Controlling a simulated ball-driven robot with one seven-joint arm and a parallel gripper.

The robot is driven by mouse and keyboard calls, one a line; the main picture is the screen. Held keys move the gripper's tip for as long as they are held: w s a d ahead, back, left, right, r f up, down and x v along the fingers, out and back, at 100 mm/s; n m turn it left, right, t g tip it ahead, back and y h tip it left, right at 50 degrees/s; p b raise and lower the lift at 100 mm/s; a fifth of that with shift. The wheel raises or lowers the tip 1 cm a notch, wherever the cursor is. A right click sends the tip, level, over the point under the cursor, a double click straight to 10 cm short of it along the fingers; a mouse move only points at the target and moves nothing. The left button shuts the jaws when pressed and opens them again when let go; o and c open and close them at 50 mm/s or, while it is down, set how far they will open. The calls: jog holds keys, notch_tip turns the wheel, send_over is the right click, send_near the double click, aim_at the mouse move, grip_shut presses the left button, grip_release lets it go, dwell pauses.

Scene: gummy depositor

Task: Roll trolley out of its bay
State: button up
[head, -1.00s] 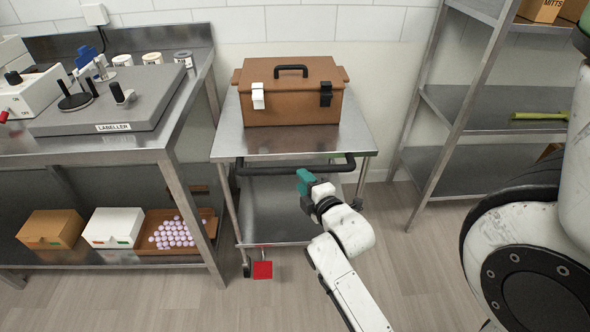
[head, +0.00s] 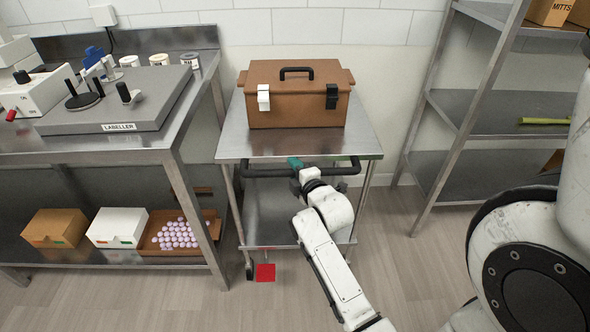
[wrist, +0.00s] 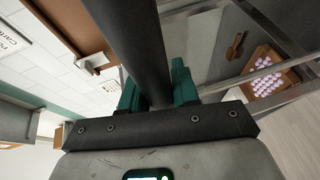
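The trolley (head: 228,147) is a steel two-shelf cart standing between the bench and the shelf rack. Its black handle bar (head: 343,168) runs along the front edge. A brown box (head: 297,112) with a black handle and two latches sits on its top. A red plate (head: 265,272) shows low at its front left, near a caster. My gripper (head: 296,163) is at the middle of the handle bar. In the wrist view the bar (wrist: 135,45) passes between the teal fingers of my gripper (wrist: 158,90), which sit close against both its sides.
On the left stands a steel bench (head: 90,152) with a labeller (head: 115,110); boxes and a tray of pale sweets sit on its lower shelf. A shelf rack (head: 440,155) stands on the right. The floor (head: 215,305) in front of the trolley is clear apart from my arm.

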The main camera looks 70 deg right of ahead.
grip_shut()
jog(key=shift+f, duration=0.1)
dwell(1.1)
